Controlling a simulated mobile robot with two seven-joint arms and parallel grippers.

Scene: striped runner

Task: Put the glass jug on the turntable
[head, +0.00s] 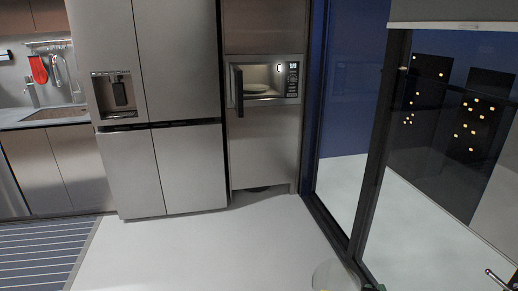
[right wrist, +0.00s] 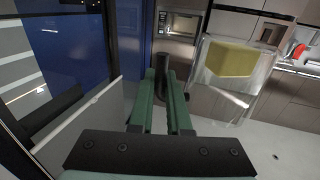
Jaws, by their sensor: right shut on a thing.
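The glass jug (head: 335,272) is clear, with something yellow in it. In the head view it is at the bottom edge, partly cut off. In the right wrist view the jug (right wrist: 235,100) is right of the fingers, its yellow part in the upper half. My right gripper (right wrist: 160,100) has green fingers shut on a dark upright piece beside the jug, which looks like its handle. In the head view only a bit of this gripper (head: 377,287) shows. The turntable (head: 258,87) is a pale disc inside the lit microwave. My left gripper is out of view.
The microwave (head: 292,84) is built into a tall cabinet, its dark door (head: 238,90) swung open at the left. A fridge (head: 180,110) stands left of it. Glass panels (head: 350,130) are on the right. The pale floor (head: 200,255) between is clear; a striped runner (head: 40,255) lies left.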

